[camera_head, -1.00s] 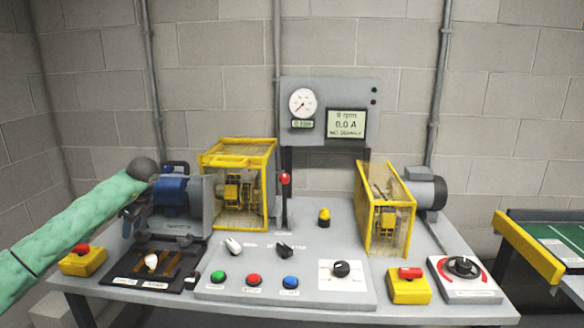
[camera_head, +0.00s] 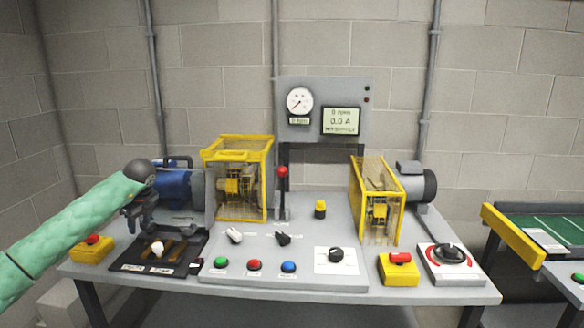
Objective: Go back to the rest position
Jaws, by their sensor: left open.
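My left arm comes in from the left in a green sleeve. My left gripper (camera_head: 142,212) is open and hangs in front of the blue motor (camera_head: 176,188) at the left of the bench, above the black plate with the white knob (camera_head: 158,248). I see nothing between its fingers. Whether it touches the motor cannot be told. My right gripper is out of view. The grey bench (camera_head: 330,212) carries a control panel with green (camera_head: 221,262), red (camera_head: 254,265) and blue (camera_head: 288,267) buttons.
Yellow guard cages (camera_head: 238,180) (camera_head: 378,203) stand on the bench. A red-knobbed lever (camera_head: 283,190) rises between them. Yellow boxes with red tops (camera_head: 92,249) (camera_head: 399,270) sit near the front. A gauge panel (camera_head: 324,108) stands behind. A green-topped table (camera_head: 555,229) is at the right.

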